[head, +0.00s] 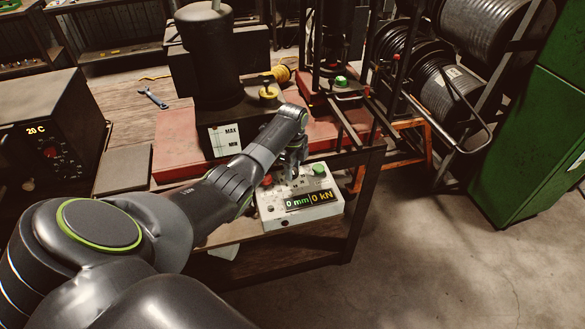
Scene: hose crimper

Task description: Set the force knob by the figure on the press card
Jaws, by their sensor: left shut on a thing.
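The white control box (300,200) stands at the front edge of the bench. Its display (311,199) reads 0 mm and 0 kN. A green button (319,170) is on its right top and a red button (267,180) on its left. My left gripper (291,170) points down at the top of the box, between the buttons. It is shut on the force knob, which its fingers mostly hide. No card with readable press figures shows. My right gripper is not in view.
A heater reading 20 C (45,130) is at left. A wrench (152,97) lies on the bench. Hose reels (445,90) and a green cabinet (535,140) are at right.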

